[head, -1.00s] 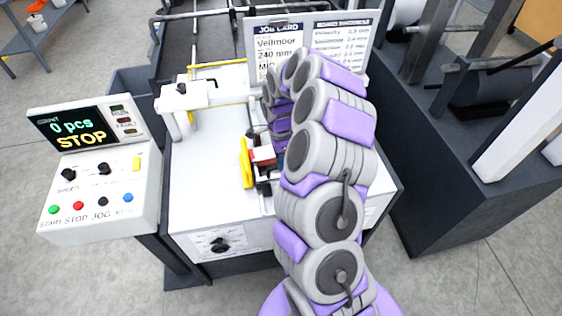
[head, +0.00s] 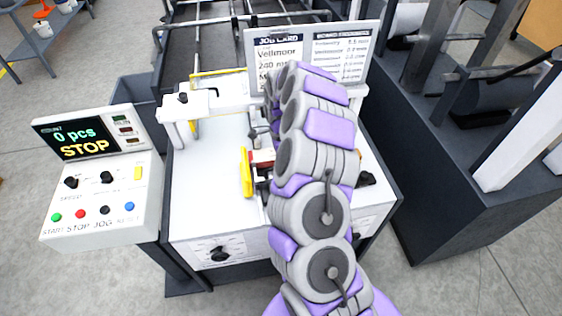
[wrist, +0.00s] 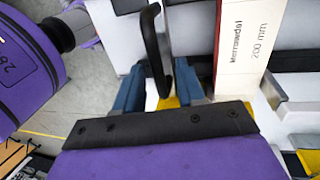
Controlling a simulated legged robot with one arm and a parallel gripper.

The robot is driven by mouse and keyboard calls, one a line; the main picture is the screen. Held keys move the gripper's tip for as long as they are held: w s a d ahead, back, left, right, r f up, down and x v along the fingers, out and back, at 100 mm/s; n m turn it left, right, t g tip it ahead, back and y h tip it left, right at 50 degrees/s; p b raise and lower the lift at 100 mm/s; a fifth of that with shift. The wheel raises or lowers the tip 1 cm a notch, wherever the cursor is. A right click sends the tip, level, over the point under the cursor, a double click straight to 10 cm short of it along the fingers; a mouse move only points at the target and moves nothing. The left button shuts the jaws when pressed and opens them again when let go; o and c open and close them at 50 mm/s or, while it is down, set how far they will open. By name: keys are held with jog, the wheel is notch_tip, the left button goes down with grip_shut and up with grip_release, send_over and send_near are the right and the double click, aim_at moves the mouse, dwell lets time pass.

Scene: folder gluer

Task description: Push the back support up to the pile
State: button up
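In the wrist view, the two blue fingers of my gripper (wrist: 160,88) are apart. A black bar-shaped handle (wrist: 154,45) shows between and beyond them; I cannot tell whether they touch it. A yellow part (wrist: 169,102) lies below the gap. To its right is a cream block with a red side and printed text (wrist: 243,45). In the head view, an upright yellow plate (head: 246,172) stands on the white table beside a small red-and-white block (head: 262,157). My arm hides my gripper there. I cannot tell for sure which part is the back support or the pile.
The white machine table (head: 205,160) has a white bracket (head: 208,100) at its back left. A control panel (head: 100,180) reading "0 pcs STOP" stands left. A job card (head: 280,55) stands behind my arm. A dark machine frame (head: 440,180) is close on the right.

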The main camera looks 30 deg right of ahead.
jog(key=shift+w+a+r, duration=0.1)
jog(key=shift+a+r, duration=0.25)
jog(key=shift+a, duration=0.1)
jog(key=w+d+r+p, duration=0.1)
jog(key=w+r+p, duration=0.1)
jog(key=r, duration=1.4)
jog(key=shift+w+d+r, duration=0.15)
jog(key=shift+w+d, duration=0.2)
jog(key=shift+w, duration=0.25)
jog(key=shift+d, duration=0.1)
